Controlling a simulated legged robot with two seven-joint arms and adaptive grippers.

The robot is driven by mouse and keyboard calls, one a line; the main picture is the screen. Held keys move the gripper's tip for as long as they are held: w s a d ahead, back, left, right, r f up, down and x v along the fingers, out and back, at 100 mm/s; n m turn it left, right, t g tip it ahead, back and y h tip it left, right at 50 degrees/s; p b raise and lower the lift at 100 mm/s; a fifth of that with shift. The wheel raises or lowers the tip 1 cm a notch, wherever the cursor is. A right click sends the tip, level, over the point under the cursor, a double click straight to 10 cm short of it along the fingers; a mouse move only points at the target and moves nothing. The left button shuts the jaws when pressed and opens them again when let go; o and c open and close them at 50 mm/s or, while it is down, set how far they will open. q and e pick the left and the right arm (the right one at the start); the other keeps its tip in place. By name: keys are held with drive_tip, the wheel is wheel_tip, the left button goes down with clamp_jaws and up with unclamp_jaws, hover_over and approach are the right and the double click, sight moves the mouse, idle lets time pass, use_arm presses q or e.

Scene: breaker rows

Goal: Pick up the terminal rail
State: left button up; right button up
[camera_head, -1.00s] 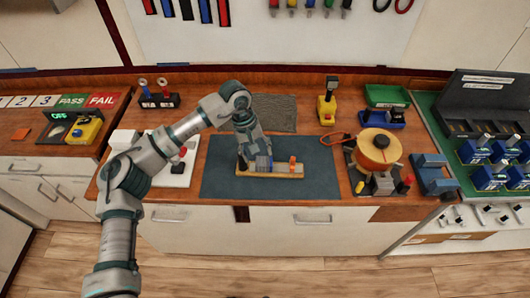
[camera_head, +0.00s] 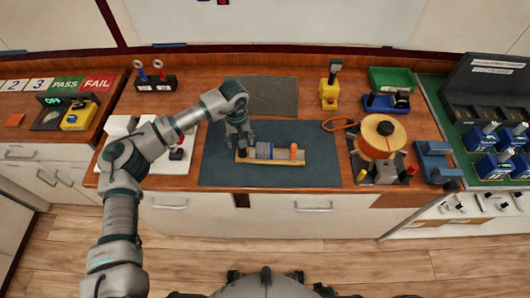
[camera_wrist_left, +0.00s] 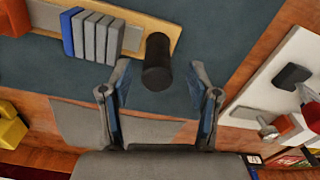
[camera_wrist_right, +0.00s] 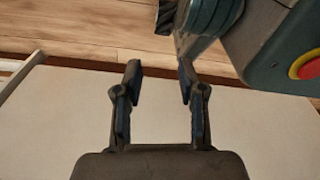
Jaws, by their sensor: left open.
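The terminal rail (camera_head: 275,161) is a yellowish wooden strip on the dark mat. It carries grey and blue blocks (camera_head: 263,151), an orange block (camera_head: 293,151) and a black cylinder at its left end. In the left wrist view the rail (camera_wrist_left: 175,25) runs across the top, with the black cylinder (camera_wrist_left: 157,62) standing up toward the camera. My left gripper (camera_head: 240,147) is open over the rail's left end. In its wrist view the fingertips (camera_wrist_left: 160,70) lie on either side of the cylinder, with gaps showing. My right gripper (camera_wrist_right: 160,68) is open and empty, away from the rail.
The dark mat (camera_head: 220,173) has free room around the rail. An orange spool (camera_head: 380,137) stands to the right, and a yellow device (camera_head: 328,95) stands behind.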

use_arm(q)
wheel_tip(320, 180, down, 5)
drive_tip(key=shift+d+f+p, duration=0.15)
drive_tip(key=shift+p, duration=0.15)
clamp_jaws()
